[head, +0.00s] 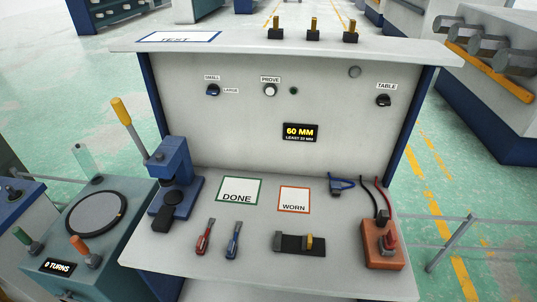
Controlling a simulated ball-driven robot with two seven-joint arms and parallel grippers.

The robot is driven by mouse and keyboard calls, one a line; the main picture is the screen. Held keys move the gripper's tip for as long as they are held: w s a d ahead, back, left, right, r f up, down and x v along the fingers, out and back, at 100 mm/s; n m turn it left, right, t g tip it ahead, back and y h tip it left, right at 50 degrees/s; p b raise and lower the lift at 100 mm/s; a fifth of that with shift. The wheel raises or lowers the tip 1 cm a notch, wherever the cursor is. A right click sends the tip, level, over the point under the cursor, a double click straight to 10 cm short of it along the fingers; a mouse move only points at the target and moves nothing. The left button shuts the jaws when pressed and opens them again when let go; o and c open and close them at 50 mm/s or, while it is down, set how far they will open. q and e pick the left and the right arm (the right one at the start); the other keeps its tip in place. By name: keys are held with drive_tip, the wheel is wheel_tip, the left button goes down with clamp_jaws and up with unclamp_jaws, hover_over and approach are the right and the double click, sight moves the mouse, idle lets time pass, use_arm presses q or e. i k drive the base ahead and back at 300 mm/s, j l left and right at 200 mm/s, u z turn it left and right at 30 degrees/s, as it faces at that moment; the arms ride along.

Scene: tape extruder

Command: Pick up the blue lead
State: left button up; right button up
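A blue looped lead (343,181) lies at the back right of the bench top, near the upright panel, with a small dark grey block (335,190) at its left end. A blue-handled tool (234,240), slim with a metal end, lies at the front left of the bench beside a similar red-handled one (204,238). Neither of my grippers shows in the head view, and nothing is seen touching the blue lead.
An orange block (386,255) with red and black wires stands right of the lead. A dark fixture (299,243) lies in front. DONE (240,184) and WORN (293,206) cards lie mid-bench. A blue press (174,185) stands left. Grey rods (450,243) are at right.

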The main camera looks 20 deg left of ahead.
sight(232, 249)
drive_tip(key=i+j+u, duration=0.1)
drive_tip(key=u, duration=0.9)
